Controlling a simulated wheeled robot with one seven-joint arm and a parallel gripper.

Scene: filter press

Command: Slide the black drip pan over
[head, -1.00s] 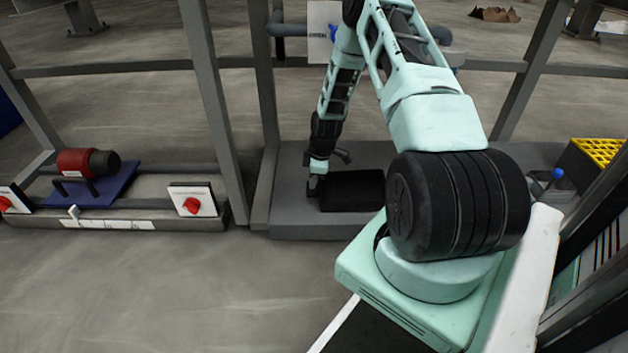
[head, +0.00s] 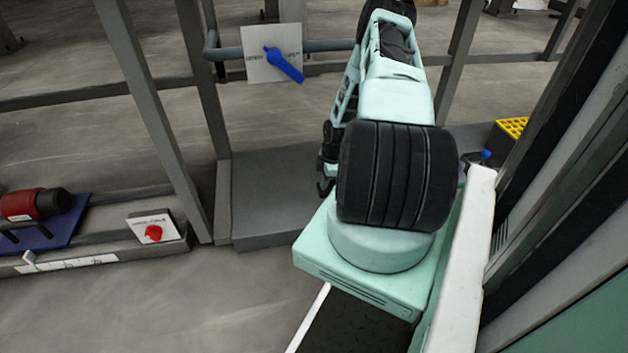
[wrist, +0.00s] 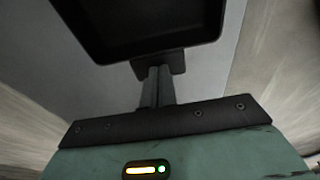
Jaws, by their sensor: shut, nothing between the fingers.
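The black drip pan (wrist: 145,25) fills the top middle of the wrist view, its near rim toward me and its far part cut off by the frame. My gripper (wrist: 159,72) is shut and empty, its fingertips at or just under the pan's near rim. I cannot tell for sure whether they touch. In the head view the pan and my fingertips are hidden behind my own arm.
A grey plinth (head: 268,195) lies left of my arm, with bare surface showing. Frame posts stand around it. A blue-handled valve plate (head: 272,54) is behind. A red-knob box (head: 154,229) and red motor (head: 35,204) are left; a yellow-topped box (head: 512,127) is right.

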